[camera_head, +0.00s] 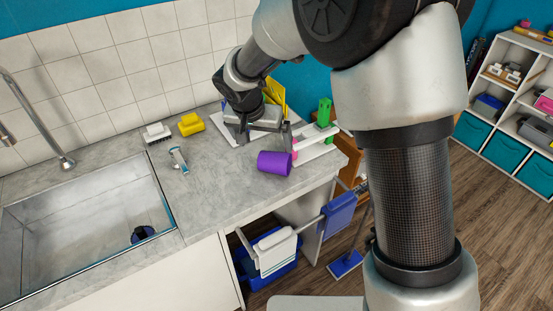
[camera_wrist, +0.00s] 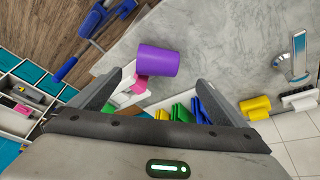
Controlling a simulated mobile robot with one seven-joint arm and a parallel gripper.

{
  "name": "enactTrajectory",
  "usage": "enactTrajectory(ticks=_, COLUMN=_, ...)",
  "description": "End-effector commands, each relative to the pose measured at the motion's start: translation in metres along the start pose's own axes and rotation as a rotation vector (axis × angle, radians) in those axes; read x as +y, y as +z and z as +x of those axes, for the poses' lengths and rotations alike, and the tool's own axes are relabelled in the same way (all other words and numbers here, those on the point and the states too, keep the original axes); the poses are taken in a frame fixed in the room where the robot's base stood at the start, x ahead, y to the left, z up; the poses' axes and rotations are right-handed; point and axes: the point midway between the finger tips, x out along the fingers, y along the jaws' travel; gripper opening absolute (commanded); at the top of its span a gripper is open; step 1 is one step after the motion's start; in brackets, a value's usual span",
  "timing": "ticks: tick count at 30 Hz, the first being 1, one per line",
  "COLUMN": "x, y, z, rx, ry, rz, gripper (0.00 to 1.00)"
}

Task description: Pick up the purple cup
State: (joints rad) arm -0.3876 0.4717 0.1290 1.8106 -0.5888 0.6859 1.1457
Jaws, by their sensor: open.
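The purple cup (camera_head: 274,162) lies on its side on the grey counter, near the counter's front right part. It also shows in the wrist view (camera_wrist: 158,60), ahead of my gripper, apart from the fingers. My gripper (camera_head: 262,128) is above the counter, behind the cup, pointing down. In the wrist view my gripper (camera_wrist: 165,80) is open, with the two fingers spread and nothing between them that I can see held.
A white rack (camera_head: 318,145) with green and pink items stands right of the cup. A yellow sponge (camera_head: 191,124), a white brush (camera_head: 157,133) and a small metal item (camera_head: 179,160) lie to the left. The sink (camera_head: 85,225) is at far left. Clear counter lies left of the cup.

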Motion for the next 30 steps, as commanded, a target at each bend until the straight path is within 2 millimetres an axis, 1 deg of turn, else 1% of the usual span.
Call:
enactTrajectory(ticks=1, x=0.001, y=0.000, z=0.012, rx=-0.003, ry=0.003, rz=-0.002, gripper=0.96)
enactTrajectory(ticks=3, x=0.001, y=0.001, z=0.028, rx=-0.003, ry=0.002, rz=0.000, gripper=0.96)
enactTrajectory(ticks=6, x=0.001, y=0.000, z=0.047, rx=-0.003, ry=0.002, rz=0.000, gripper=0.96)
enactTrajectory(ticks=9, x=0.001, y=0.000, z=0.061, rx=-0.001, ry=0.001, rz=0.000, gripper=0.96)
enactTrajectory(ticks=17, x=0.002, y=-0.001, z=0.079, rx=-0.001, ry=0.001, rz=0.001, gripper=0.96)
enactTrajectory(ticks=24, x=0.005, y=-0.002, z=0.114, rx=-0.001, ry=0.002, rz=-0.001, gripper=0.96)
enactTrajectory(ticks=27, x=0.004, y=-0.003, z=0.121, rx=0.000, ry=0.000, rz=0.000, gripper=0.96)
enactTrajectory(ticks=30, x=0.004, y=-0.003, z=0.122, rx=0.001, ry=-0.001, rz=0.000, gripper=0.96)
